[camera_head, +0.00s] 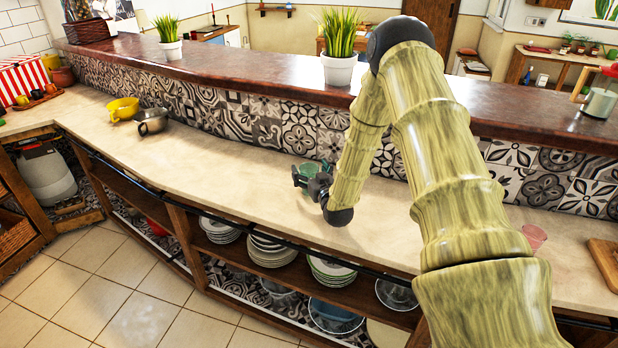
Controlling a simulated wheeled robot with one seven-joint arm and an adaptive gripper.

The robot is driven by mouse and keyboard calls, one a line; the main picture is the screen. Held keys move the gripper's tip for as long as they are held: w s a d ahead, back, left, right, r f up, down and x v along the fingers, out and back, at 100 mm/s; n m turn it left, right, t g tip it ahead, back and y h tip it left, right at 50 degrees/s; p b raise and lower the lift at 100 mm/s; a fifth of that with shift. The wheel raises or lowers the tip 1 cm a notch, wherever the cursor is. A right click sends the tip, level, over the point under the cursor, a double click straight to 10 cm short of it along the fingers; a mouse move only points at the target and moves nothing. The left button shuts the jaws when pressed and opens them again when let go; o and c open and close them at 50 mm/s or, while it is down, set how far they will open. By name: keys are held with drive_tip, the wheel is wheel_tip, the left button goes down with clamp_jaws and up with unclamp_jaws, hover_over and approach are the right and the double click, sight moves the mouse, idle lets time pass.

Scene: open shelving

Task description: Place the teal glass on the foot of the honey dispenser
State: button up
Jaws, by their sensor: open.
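The teal glass (309,169) is on the pale counter (225,155), near the tiled wall. My gripper (304,180) is low over the counter at the glass, its dark fingers in front of and beside it. The gripper is open; whether the fingers touch the glass cannot be told, and they hide part of it. I cannot clearly identify the honey dispenser. A grey-green vessel with a red top (599,103) stands on the raised ledge at the far right, but its foot cannot be made out.
A yellow cup (123,109) and a metal cup (152,121) stand left on the counter. A pink glass (534,236) and a wooden board (606,262) are at the right. Potted grass (339,62) stands on the raised ledge (250,62). The counter's middle left is clear.

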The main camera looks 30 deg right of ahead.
drive_tip(key=shift+w+d+f, duration=0.1)
drive_tip(key=shift+w+d, duration=0.05)
drive_tip(key=shift+w, duration=0.4)
drive_tip(key=c, duration=1.7)
